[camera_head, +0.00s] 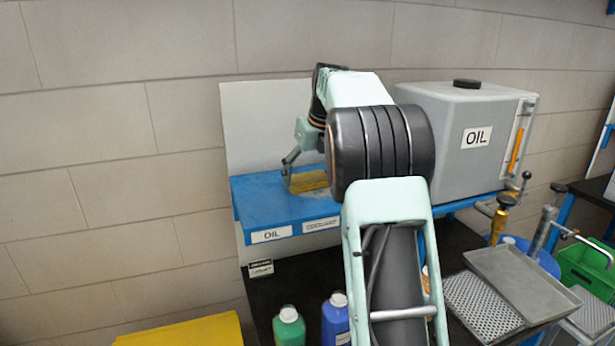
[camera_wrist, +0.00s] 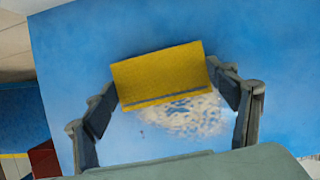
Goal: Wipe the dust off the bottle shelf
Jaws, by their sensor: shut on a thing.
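The blue bottle shelf (camera_head: 262,205) stands against the wall, with "OIL" and "COOLANT" labels on its front edge. My gripper (camera_head: 305,178) is over its top and shut on a yellow sponge (camera_head: 309,182). In the wrist view the sponge (camera_wrist: 158,75) sits between both fingers (camera_wrist: 163,80), low over or touching the blue surface (camera_wrist: 215,30); contact is unclear. A pale speckled dust patch (camera_wrist: 195,117) shows just beside the sponge on the gripper's side, partly bordered by it. My arm hides the shelf's right part in the head view.
A grey oil tank (camera_head: 455,140) stands right of the shelf. A green bottle (camera_head: 289,328) and a blue bottle (camera_head: 335,322) stand below in front. Metal trays (camera_head: 530,285) and a brass-topped pump (camera_head: 502,215) are at right. A yellow object (camera_head: 185,332) is at lower left.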

